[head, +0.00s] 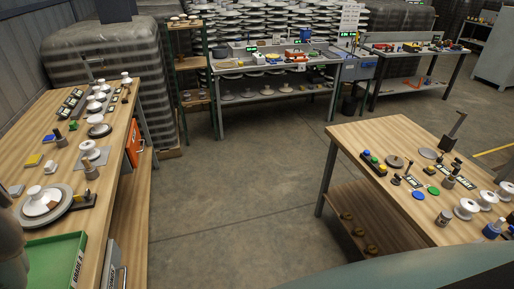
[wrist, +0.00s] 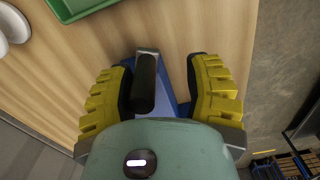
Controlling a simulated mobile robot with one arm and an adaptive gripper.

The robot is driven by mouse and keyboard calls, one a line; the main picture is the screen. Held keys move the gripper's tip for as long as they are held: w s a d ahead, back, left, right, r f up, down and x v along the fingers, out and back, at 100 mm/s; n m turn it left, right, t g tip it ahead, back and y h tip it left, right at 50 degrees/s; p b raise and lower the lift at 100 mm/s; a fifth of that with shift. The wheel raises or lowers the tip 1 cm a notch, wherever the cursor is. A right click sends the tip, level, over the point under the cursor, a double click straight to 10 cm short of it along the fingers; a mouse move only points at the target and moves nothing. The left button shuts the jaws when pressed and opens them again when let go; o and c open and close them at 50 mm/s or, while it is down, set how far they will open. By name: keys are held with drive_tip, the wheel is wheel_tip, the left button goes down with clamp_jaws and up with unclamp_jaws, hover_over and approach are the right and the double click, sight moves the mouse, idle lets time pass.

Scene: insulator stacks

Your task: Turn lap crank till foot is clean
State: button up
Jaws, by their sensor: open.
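My gripper (wrist: 163,78) is open in the wrist view, its yellow ridged fingers apart over a wooden bench. A dark cylindrical handle with a grey end (wrist: 146,82), which looks like a crank grip, stands between the fingers, closer to the left one. A blue part (wrist: 184,92) shows beside it, near the right finger. In the head view, a wide grey disc (head: 62,219) carries a white insulator (head: 37,196) on the left bench. The insulator's foot cannot be seen clearly. My gripper is not visible in the head view.
A green tray (head: 50,262) lies at the near end of the left bench (head: 112,150); its corner shows in the wrist view (wrist: 68,14). Several insulators and small tools stand further along. Open floor (head: 235,180) separates it from the right bench (head: 345,140).

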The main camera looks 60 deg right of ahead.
wheel_tip(320, 180, up, 16)
drive_tip(key=s+m+p, duration=0.2)
drive_tip(key=m+p, duration=0.2)
drive_tip(key=p, duration=1.6)
drive_tip(key=shift+s+d, duration=0.15)
drive_tip(key=shift+s, duration=0.2)
